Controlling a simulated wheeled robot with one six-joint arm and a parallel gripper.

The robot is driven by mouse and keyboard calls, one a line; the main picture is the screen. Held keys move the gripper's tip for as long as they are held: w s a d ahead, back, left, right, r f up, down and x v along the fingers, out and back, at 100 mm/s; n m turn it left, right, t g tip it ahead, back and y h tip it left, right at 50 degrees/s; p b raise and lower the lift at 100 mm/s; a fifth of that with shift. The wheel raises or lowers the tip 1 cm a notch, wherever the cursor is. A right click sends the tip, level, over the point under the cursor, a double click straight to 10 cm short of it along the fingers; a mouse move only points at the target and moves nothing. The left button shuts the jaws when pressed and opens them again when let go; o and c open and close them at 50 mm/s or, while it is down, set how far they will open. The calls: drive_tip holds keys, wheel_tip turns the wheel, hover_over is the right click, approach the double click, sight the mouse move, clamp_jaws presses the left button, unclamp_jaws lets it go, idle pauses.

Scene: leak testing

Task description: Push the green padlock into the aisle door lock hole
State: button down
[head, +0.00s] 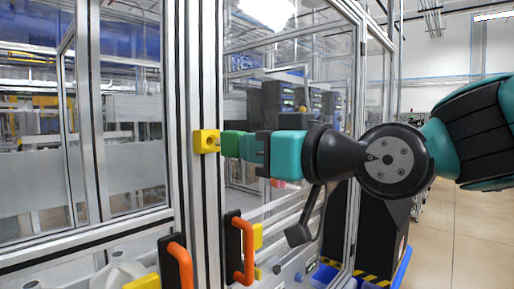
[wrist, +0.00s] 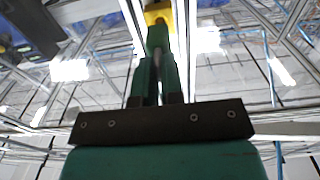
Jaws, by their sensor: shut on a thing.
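The green padlock (head: 231,144) is at the tip of my gripper (head: 247,146), which is shut on it. The padlock points left at the yellow lock block (head: 206,141) on the aisle door's metal frame. The dark hole shows on the block's face. In the head view the padlock's front end is very close to the block; I cannot tell whether it touches or has entered the hole. In the wrist view the green padlock (wrist: 157,42) lies in line with the yellow block (wrist: 158,13) at the top, and the fingers partly hide it.
Two orange door handles (head: 242,250) (head: 178,265) sit below the lock block. Glass door panels in metal frames (head: 212,225) stand on both sides. Dark equipment (head: 280,100) is behind the glass. Open floor (head: 455,240) lies at the right.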

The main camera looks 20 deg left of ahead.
drive_tip(key=shift+w+a, duration=0.1)
drive_tip(key=shift+a, duration=0.1)
drive_tip(key=shift+x, duration=1.5)
drive_tip(key=c, duration=1.2)
unclamp_jaws()
drive_tip(key=shift+o, duration=0.2)
drive_tip(key=b+v, duration=0.7)
drive_tip(key=v, duration=0.9)
drive_tip(key=s+d+f+m+g+h, duration=0.15)
drive_tip(key=d+f+h, duration=0.25)
drive_tip(key=f, duration=0.5)
drive_tip(key=d+f+m+g+h, duration=0.1)
drive_tip(key=d+f+m+h, duration=0.2)
drive_tip(key=f, duration=0.6)
drive_tip(key=s+d+f+m+g+h, duration=0.2)
drive_tip(key=s+d+f+g+h, duration=0.2)
drive_tip(key=s+d+f, duration=0.5)
wheel_tip(320, 180, down, 3)
drive_tip(key=shift+d+h, duration=0.7)
